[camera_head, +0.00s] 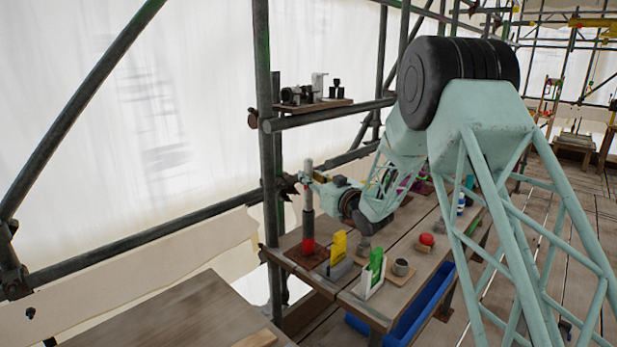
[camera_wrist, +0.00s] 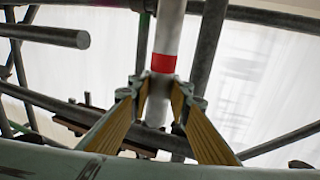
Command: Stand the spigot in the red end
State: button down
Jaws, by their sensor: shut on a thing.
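The spigot is a pale grey tube (camera_head: 308,168), upright in the head view. In the wrist view the tube (camera_wrist: 169,28) has a red band (camera_wrist: 163,62) near my fingers. My gripper (camera_head: 311,177) is shut on the tube, with its yellow-padded fingers (camera_wrist: 158,92) on either side. Below it, in line in the head view, stands a dark upright post (camera_head: 308,222) with a red lower end (camera_head: 308,245) on a brown base plate. The tube appears to run down to the dark post; I cannot tell whether they touch or are joined.
Scaffold poles (camera_head: 264,120) stand close behind my gripper. A small shelf (camera_head: 313,106) sits above. A blue bin (camera_head: 425,305) is below.

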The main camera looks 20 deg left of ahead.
aim_at(311, 206)
jog(key=shift+f+b, duration=3.3)
jog(key=shift+f, duration=1.65)
jog(key=c, duration=1.7)
grip_release()
jog(key=shift+f+b, duration=0.65)
jog(key=shift+b, duration=0.2)
jog(key=shift+s+d, duration=0.1)
jog(key=shift+d, duration=0.05)
jog(key=shift+v, duration=4.25)
